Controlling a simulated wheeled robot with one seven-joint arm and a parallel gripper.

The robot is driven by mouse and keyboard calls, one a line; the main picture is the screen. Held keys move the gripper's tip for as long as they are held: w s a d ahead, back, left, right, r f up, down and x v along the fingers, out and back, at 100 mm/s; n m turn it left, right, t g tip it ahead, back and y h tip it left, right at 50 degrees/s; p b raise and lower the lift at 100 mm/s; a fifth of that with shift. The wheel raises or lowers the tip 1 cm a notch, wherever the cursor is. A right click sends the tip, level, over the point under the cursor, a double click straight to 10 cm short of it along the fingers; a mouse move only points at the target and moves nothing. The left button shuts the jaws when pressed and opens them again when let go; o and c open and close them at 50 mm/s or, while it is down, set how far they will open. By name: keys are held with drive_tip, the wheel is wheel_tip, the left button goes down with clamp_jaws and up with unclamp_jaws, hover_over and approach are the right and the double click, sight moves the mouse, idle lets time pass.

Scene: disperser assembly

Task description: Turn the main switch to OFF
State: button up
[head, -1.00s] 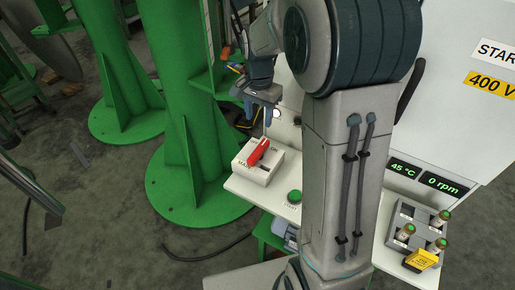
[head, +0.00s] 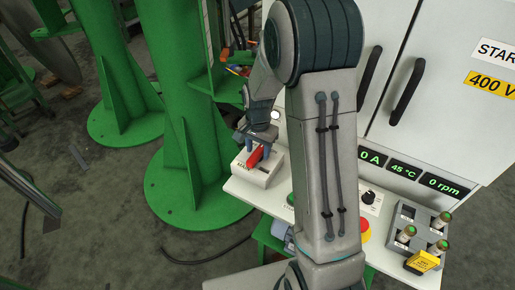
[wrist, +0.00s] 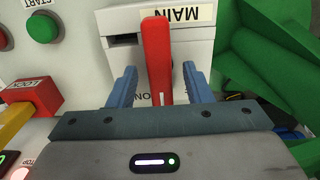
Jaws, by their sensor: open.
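The main switch is a white box (head: 262,176) with a red handle (head: 255,157) on top, at the left end of the panel shelf in the head view. In the wrist view the red handle (wrist: 157,50) runs upright through the picture, below a MAIN label (wrist: 180,14). My gripper (wrist: 159,78) is open, with one blue finger on each side of the handle and a visible gap on both sides. In the head view my gripper (head: 257,139) is directly over the switch and partly hides its top and lettering.
A green START button (wrist: 41,27) and a red LOCK block (wrist: 37,92) sit to the left in the wrist view. A green column (head: 185,110) stands close left of the switch in the head view.

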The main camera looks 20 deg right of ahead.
drive_tip(key=shift+c, duration=0.3)
drive_tip(key=c, duration=0.9)
drive_tip(key=n, duration=0.4)
drive_tip(key=shift+n+b, duration=0.3)
drive_tip(key=n, duration=0.9)
drive_tip(key=shift+r, duration=0.1)
drive_tip(key=shift+n+p, duration=0.7)
drive_tip(key=shift+n, duration=1.5)
